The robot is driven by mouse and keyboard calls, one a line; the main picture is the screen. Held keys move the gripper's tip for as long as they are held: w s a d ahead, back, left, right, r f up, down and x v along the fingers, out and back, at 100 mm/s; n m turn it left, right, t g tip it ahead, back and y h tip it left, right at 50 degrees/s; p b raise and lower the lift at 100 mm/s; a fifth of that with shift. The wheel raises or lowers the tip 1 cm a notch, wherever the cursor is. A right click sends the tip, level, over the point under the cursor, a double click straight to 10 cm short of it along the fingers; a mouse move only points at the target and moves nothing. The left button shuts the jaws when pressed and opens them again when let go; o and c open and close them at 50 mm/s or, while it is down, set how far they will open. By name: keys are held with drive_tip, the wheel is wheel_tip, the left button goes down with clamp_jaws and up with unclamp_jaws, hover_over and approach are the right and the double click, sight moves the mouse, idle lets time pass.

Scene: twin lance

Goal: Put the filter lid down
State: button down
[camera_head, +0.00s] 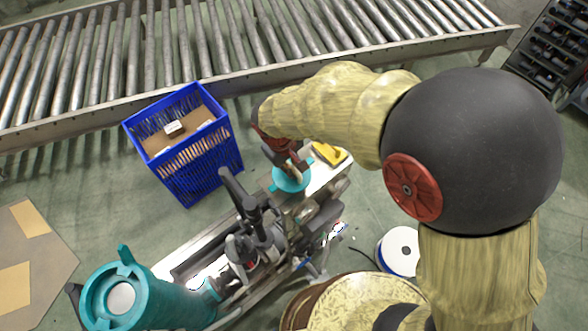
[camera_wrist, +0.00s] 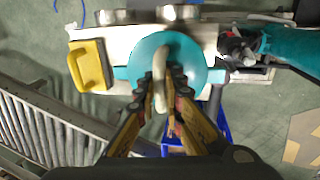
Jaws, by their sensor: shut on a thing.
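The filter lid (camera_head: 291,181) is a round teal disc with small side tabs; it also shows in the wrist view (camera_wrist: 205,72). A pale curved handle (camera_wrist: 160,62) stands on its middle. My gripper (camera_wrist: 164,88) is shut on this handle, with one finger on each side. In the head view my gripper (camera_head: 286,160) is just above the lid, at the right end of the steel bench (camera_head: 325,172). I cannot tell whether the lid touches the bench. The teal filter housing (camera_head: 142,303) is at the lower left, with a white round face inside its open end.
A yellow block-like thing (camera_head: 329,153) lies on the bench beside the lid. Dark pump-like machinery (camera_head: 258,235) fills the middle of the bench. A blue crate (camera_head: 205,170) stands behind it, before the roller conveyor (camera_head: 180,60). A white drum (camera_head: 400,250) stands at right.

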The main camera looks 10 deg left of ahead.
sight(290, 163)
drive_tip(key=shift+w+d+f, duration=0.1)
drive_tip(key=shift+w+f, duration=0.75)
drive_tip(key=shift+f, duration=0.25)
drive_tip(key=shift+w+f, duration=0.1)
drive_tip(key=shift+f, duration=1.45)
drive_tip(key=shift+f, duration=0.15)
drive_tip(key=c, duration=1.9)
unclamp_jaws()
drive_tip(key=r, duration=0.4)
drive_tip(key=s+a+r, duration=0.1)
drive_tip(key=r, duration=0.7)
drive_tip(key=shift+s+a, duration=0.3)
drive_tip(key=shift+s, duration=0.1)
